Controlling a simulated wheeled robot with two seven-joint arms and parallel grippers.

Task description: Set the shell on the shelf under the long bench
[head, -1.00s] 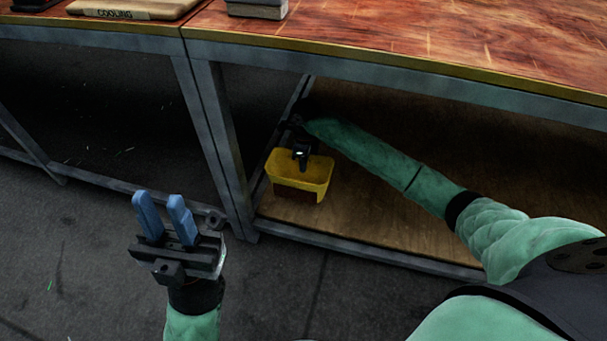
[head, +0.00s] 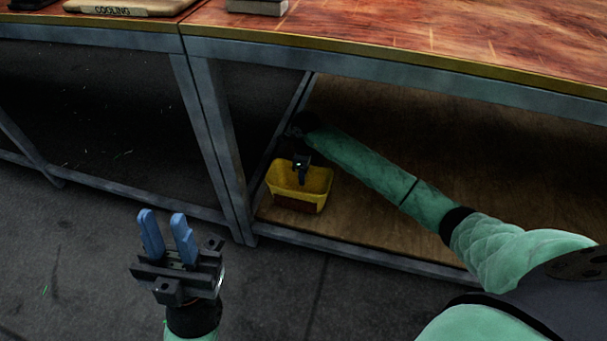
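The shell is a yellow open-topped tub (head: 315,191) with a brown front patch, at the left end of the wooden shelf (head: 385,215) under the long bench (head: 420,50). It looks upright and low over the shelf; I cannot tell whether its base touches the wood. My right gripper (head: 301,170) is at the tub's back rim, its fingers reaching into the tub's opening. The tub hides the fingertips, so their grip is unclear. My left gripper (head: 167,238), with blue fingers, is open and empty over the floor, left of the bench leg.
Grey bench legs (head: 215,150) stand just left of the tub. The shelf's front rail (head: 350,252) runs below it. The shelf is bare to the right, under my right arm. A board marked COOLING (head: 125,8) and a grey block (head: 257,6) lie on the bench tops.

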